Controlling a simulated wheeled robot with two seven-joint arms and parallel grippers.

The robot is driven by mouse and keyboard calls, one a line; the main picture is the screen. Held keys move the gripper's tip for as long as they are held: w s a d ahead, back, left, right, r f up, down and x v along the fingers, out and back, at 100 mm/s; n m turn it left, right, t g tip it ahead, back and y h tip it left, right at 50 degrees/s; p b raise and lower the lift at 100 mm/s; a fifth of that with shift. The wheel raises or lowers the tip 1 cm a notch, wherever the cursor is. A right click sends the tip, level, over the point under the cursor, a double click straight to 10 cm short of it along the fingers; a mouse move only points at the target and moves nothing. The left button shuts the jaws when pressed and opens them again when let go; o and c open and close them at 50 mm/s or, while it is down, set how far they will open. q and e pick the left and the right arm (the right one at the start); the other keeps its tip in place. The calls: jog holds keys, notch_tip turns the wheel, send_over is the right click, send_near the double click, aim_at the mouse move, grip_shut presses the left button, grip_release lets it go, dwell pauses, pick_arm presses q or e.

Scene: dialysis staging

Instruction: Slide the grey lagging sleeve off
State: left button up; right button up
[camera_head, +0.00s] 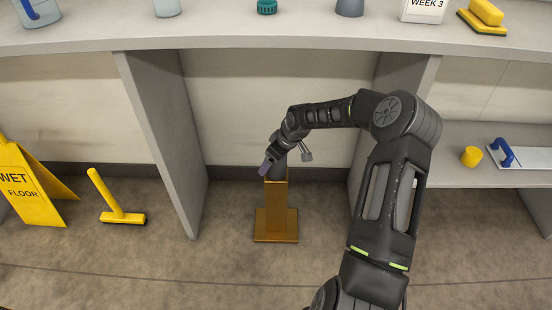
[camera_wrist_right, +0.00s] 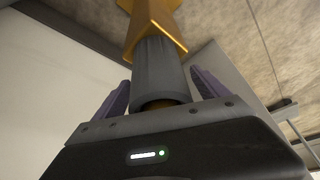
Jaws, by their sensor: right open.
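The grey lagging sleeve (camera_wrist_right: 158,72) shows in the wrist view as a ribbed dark grey cylinder. It stands at the end of a gold post (camera_head: 277,210) with a square base on the floor. A little orange-gold shows inside the sleeve's near rim. My right gripper (camera_head: 268,165) is at the top of the post, coming from above. Its two purple fingers (camera_wrist_right: 160,92) are open, one on each side of the sleeve, with gaps visible. In the head view the sleeve is mostly hidden by the gripper. My left gripper is not in view.
A grey counter (camera_head: 230,37) runs above, with panels (camera_head: 165,130) left and right of the post. A yellow wet-floor sign (camera_head: 30,190) and a yellow brush (camera_head: 118,212) are at left. A low shelf (camera_head: 505,178) at right holds a yellow cylinder (camera_head: 471,156).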

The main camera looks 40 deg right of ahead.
jog(key=shift+c, duration=0.4)
jog(key=c, duration=1.3)
jog(key=shift+r, duration=0.15)
jog(key=shift+c, duration=0.2)
